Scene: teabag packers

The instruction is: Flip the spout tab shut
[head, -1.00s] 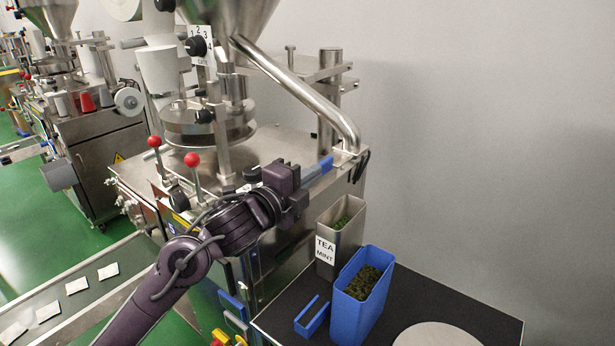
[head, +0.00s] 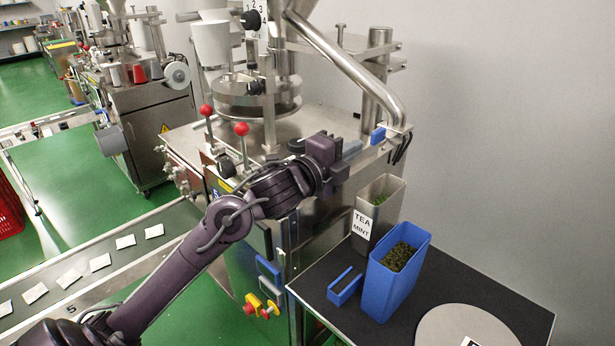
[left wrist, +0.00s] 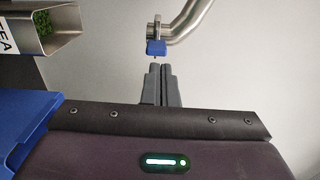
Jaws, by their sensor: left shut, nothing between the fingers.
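The blue spout tab (head: 378,135) sits at the lower end of the steel spout pipe (head: 345,62), at the machine's right corner. In the left wrist view the tab (left wrist: 156,47) is just below the collar of the pipe (left wrist: 187,20). My left gripper (head: 354,148) points at the tab from the left, over the machine top. Its grey fingers (left wrist: 161,70) are together and empty, with a small gap in the picture between their tips and the tab. I cannot tell the tab's exact angle. My right gripper is out of view.
Below the spout, a steel TEA MINT bin (head: 362,228) and a blue bin of dark leaves (head: 390,290) stand on a black table (head: 520,312). A small blue bracket (head: 345,288) and a round plate (head: 465,325) are there too. Red-knobbed levers (head: 241,129) stand behind my arm.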

